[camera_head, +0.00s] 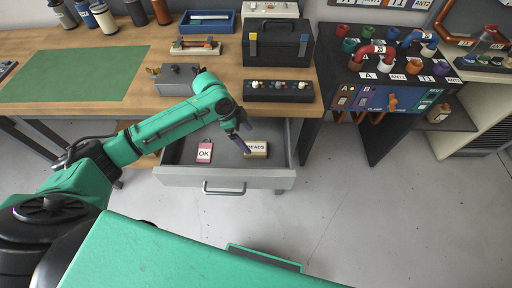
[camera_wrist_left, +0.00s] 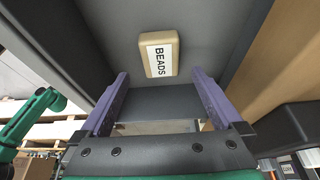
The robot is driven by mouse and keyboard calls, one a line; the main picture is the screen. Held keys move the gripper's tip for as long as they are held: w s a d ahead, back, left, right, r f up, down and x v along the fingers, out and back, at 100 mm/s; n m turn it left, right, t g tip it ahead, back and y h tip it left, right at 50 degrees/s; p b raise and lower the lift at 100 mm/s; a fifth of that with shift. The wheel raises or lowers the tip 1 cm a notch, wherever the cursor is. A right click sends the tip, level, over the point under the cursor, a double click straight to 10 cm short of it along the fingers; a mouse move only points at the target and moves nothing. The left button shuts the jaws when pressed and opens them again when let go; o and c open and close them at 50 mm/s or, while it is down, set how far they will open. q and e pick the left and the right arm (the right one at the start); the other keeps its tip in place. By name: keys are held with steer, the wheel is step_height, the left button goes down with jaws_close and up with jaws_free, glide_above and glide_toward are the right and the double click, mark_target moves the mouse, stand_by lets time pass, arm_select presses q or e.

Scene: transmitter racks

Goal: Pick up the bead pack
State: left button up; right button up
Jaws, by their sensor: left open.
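The bead pack (camera_head: 257,149) is a small tan box with a white label reading BEADS. It lies in the open grey drawer (camera_head: 228,177) under the workbench, on the right side of the drawer floor. The left wrist view shows the pack (camera_wrist_left: 159,55) ahead of the fingertips, between their lines and not touched. My left gripper (camera_head: 243,134) is over the drawer, to the left of the pack in the head view. Its purple fingers (camera_wrist_left: 160,76) are apart and empty. My right gripper is not in view.
The drawer walls surround both. Above, the bench (camera_head: 140,98) holds a grey box (camera_head: 177,80), a black knob panel (camera_head: 279,91) and a toolbox (camera_head: 278,45). The floor right of the drawer is clear.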

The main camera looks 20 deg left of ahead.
mark_target(255, 147)
arm_select(q)
steer(key=p+x, duration=0.1)
steer(key=x, duration=0.5)
steer(key=shift+f, duration=0.35)
steer(key=c, duration=1.4)
steer(key=shift+o, duration=0.2)
steer(key=shift+r, duration=0.1)
